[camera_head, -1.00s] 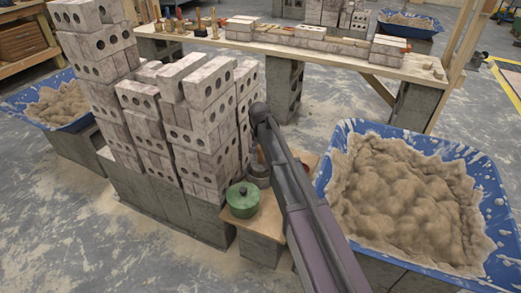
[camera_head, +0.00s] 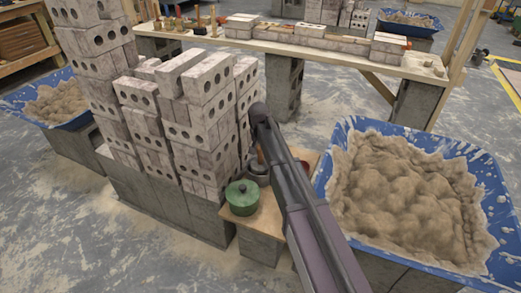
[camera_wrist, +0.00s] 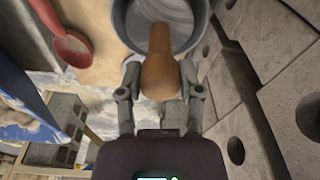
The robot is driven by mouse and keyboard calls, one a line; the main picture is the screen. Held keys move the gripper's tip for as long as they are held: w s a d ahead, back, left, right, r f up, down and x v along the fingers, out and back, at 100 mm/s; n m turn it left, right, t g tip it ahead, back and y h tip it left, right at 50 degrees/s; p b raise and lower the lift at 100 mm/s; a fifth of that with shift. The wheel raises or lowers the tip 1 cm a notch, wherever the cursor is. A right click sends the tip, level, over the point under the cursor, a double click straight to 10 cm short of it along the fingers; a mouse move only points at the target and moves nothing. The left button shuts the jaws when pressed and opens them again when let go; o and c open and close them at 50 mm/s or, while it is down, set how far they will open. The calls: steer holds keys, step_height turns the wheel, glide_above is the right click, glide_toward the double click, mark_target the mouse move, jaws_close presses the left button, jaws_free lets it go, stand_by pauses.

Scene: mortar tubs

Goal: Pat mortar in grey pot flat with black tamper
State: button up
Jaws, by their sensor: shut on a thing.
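In the wrist view, my gripper (camera_wrist: 160,88) is shut on a brown wooden handle (camera_wrist: 160,70), which I take to be the tamper's. The handle reaches over the grey pot (camera_wrist: 119,22); the black tamper head is hidden from view. The pot's inside looks grey and fairly smooth, and I cannot tell whether the head touches what is in it. In the head view, the grey pot (camera_head: 257,171) is partly hidden behind my arm, on a small wooden board. My gripper is hidden there by the arm.
A green lidded pot (camera_head: 242,197) stands on the board's near corner. A red ladle (camera_wrist: 73,45) lies beside the grey pot. A stacked brick wall (camera_head: 205,120) rises close by on the left. A blue tub of mortar (camera_head: 330,178) stands on the right.

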mark_target(260, 163)
steer(key=shift+f+b, duration=2.05)
steer(key=shift+f, duration=0.15)
steer(key=shift+r, duration=0.1)
steer(key=shift+r+p, duration=0.8)
steer(key=shift+p, duration=0.1)
steer(key=shift+w+a, duration=0.1)
steer(key=shift+w+a, duration=0.3)
steer(key=shift+f, duration=0.2)
